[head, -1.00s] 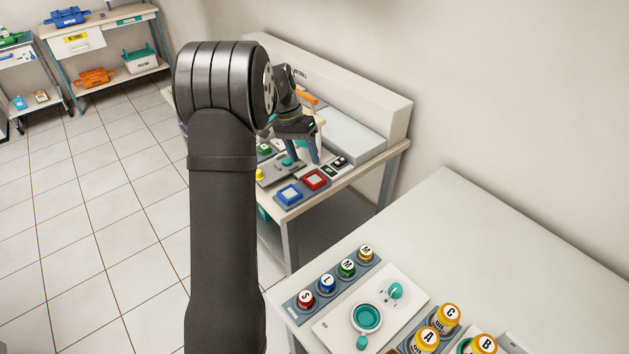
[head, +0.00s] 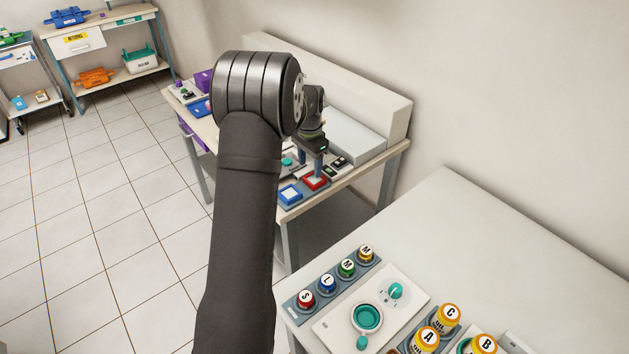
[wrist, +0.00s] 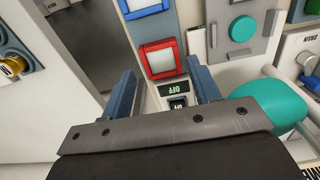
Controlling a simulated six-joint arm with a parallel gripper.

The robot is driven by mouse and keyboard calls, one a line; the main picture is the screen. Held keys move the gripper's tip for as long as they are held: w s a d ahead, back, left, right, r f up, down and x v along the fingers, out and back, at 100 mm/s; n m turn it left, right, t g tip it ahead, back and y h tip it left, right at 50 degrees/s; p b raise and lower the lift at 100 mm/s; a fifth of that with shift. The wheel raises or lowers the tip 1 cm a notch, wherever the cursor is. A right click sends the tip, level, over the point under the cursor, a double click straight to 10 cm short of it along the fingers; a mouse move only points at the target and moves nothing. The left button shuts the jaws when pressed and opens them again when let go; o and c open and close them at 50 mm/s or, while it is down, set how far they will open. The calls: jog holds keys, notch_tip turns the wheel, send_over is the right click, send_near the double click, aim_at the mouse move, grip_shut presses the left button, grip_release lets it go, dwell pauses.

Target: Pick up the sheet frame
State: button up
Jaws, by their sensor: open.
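Two small square frames with pale centres lie side by side near the front edge of the far bench. One is red (head: 314,183) and one is blue (head: 290,196); I cannot tell for sure which is the sheet frame. In the wrist view the red frame (wrist: 165,76) sits between and just beyond my open fingers, and the blue frame (wrist: 148,12) is past it at the top. My gripper (wrist: 161,68) is open and empty, pointing down. In the head view my gripper (head: 317,168) is right by the red frame, partly covering it.
Black switches marked OFF (wrist: 178,102) lie close between my fingers. A teal round button (wrist: 242,29) and a teal rounded part (wrist: 278,104) are to the right. A yellow-capped knob (wrist: 13,65) is at the left. A nearer bench (head: 470,240) holds lettered knobs.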

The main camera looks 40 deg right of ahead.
aim_at(311, 181)
notch_tip(311, 181, down, 6)
jog(key=shift+s+d+r, duration=0.1)
jog(key=shift+d, duration=0.05)
jog(key=c, duration=0.6)
